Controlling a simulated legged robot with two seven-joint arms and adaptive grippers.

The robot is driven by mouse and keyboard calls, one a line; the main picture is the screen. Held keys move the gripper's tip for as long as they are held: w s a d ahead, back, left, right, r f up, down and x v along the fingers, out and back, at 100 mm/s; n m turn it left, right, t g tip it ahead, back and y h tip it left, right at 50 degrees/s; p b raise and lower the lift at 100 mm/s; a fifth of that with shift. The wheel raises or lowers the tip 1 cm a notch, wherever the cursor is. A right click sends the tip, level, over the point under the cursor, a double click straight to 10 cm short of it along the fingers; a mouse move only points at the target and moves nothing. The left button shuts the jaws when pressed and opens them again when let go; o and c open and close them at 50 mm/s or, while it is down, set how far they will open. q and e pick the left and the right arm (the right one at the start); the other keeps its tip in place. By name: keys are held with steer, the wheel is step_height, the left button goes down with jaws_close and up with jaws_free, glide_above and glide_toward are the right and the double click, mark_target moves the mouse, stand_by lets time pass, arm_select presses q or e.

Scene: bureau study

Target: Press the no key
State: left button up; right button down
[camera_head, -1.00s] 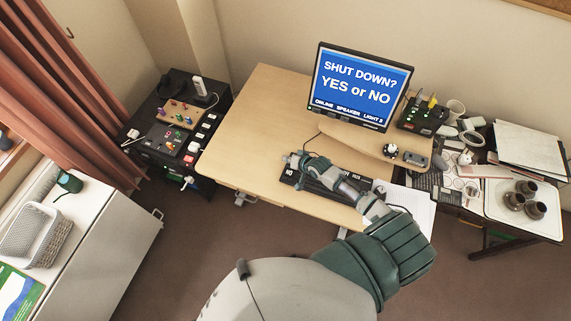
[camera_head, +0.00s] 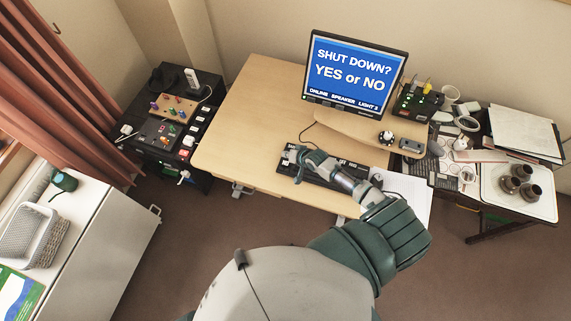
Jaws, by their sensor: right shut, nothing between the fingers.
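A dark keyboard (camera_head: 319,177) with large white-lettered keys lies near the front edge of the wooden desk. My right gripper (camera_head: 294,161) is over its left end, shut and empty. The gripper and wrist cover much of the keyboard. The no key's label cannot be made out now, and I cannot tell whether the fingers touch a key. The monitor (camera_head: 354,76) behind shows "SHUT DOWN? YES or NO" on blue, with "ONLINE", "SPEAKER" and a light label along the bottom. My left gripper is not in view.
The wooden desk (camera_head: 250,125) is clear left of the keyboard. White papers (camera_head: 408,192) lie right of it. A dark side unit (camera_head: 205,142) with switches and plugs stands left. A cluttered table at right holds a tray (camera_head: 535,205) with brown cups. A basket (camera_head: 25,232) sits on a white cabinet.

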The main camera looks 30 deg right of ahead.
mark_target(287, 164)
step_height(287, 164, down, 3)
steer(key=shift+f+b, duration=0.1)
steer(key=shift+b, duration=0.9)
steer(key=shift+f+b, duration=0.4)
steer(key=shift+f, duration=0.25)
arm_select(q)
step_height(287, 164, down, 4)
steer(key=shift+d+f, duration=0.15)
arm_select(e)
steer(key=shift+d+f, duration=0.2)
steer(key=shift+f, duration=0.1)
steer(key=shift+a, duration=0.15)
steer(key=shift+f, duration=0.3)
